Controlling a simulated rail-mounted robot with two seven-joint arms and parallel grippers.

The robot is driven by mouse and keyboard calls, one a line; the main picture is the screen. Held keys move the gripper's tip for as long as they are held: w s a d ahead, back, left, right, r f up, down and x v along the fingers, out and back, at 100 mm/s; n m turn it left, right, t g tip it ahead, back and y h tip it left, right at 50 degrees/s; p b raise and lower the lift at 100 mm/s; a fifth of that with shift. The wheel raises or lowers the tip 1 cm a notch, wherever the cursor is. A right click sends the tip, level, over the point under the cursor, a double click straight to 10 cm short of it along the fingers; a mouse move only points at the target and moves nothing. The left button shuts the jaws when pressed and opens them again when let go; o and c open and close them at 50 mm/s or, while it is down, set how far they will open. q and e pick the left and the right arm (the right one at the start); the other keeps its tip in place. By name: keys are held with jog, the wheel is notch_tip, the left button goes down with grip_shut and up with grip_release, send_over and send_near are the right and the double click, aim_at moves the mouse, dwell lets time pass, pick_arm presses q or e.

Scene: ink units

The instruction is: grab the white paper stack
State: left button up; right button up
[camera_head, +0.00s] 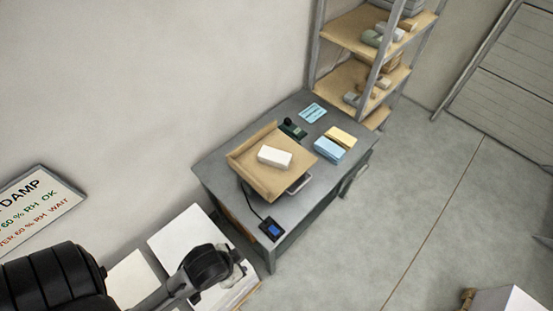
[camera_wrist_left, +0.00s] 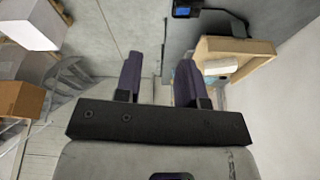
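The white paper stack (camera_head: 275,157) is a small white block lying in a shallow wooden tray (camera_head: 243,172) on the grey worktable. In the left wrist view the white stack (camera_wrist_left: 220,66) shows in the tray (camera_wrist_left: 258,47), to the right of the fingers. My left gripper (camera_wrist_left: 160,62) is open, with a clear gap and nothing between its two dark fingers. In the head view my left arm is at the lower left, apart from the stack; its fingers are hard to make out there. My right gripper is in neither view.
A blue stack (camera_head: 328,149) and a yellow stack (camera_head: 341,137) lie right of the tray. A small blue display (camera_head: 271,230) sits at the table's near corner. A loaded shelf rack (camera_head: 356,75) stands behind. Large white stacks (camera_head: 186,236) lie beside my left arm.

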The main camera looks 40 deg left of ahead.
pick_arm(q)
jog(key=shift+o, duration=0.2)
jog(key=o, duration=1.2)
jog(key=shift+c, duration=0.2)
